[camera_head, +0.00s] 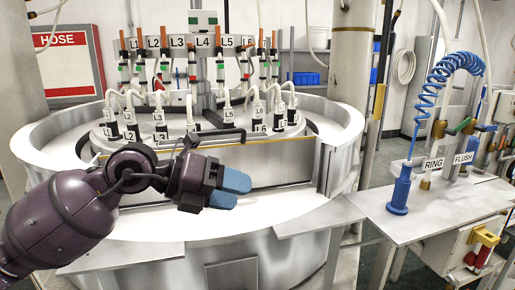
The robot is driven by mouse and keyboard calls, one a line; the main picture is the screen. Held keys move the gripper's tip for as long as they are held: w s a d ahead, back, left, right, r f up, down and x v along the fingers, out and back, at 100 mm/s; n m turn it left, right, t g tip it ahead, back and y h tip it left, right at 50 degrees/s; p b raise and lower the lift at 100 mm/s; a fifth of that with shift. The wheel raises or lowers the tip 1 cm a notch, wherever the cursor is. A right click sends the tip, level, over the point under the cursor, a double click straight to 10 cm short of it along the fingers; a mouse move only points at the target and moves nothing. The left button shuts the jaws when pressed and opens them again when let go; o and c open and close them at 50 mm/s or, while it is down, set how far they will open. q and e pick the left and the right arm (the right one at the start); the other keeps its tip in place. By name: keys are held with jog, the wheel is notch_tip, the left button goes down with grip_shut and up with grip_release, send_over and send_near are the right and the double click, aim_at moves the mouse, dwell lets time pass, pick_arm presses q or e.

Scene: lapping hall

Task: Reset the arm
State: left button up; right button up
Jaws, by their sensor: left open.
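My left arm comes in from the lower left, dark purple. Its left gripper (231,188) has blue fingertips and is held over the front of the round metal lapping machine (290,215). The fingers point to the right and stand a little apart, with nothing seen between them. A low metal wall of the machine lies just behind the gripper. My right gripper is not in view.
Several labelled stations with hoses stand on the machine behind the gripper. At right, a side table (430,220) carries a blue coiled hose (440,75) and RING (433,163) and FLUSH (463,158) signs. A red HOSE cabinet (67,62) is at back left.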

pick_arm(q)
jog(key=s+a+n+t+h, duration=0.2)
jog(key=a+n+t+h, duration=0.35)
jog(key=n+t, duration=1.05)
jog(key=s+a+f+n+y, duration=0.2)
jog(key=a+f+n+y, duration=1.3)
jog(key=n+y, duration=0.45)
jog(key=s+a+f+n+g+y, duration=0.2)
jog(key=s+a+f+n+g, duration=0.1)
jog(key=s+f+g, duration=0.65)
jog(key=s+f+n+g+h, duration=0.15)
jog(key=s+f+g, duration=0.45)
jog(key=s+f, duration=0.6)
jog(key=w+f+m+t+h, duration=0.1)
jog(key=w+f+t, duration=0.4)
jog(key=f+t, duration=0.3)
jog(key=shift+w+d+f, duration=0.2)
jog(key=shift+w+f, duration=0.15)
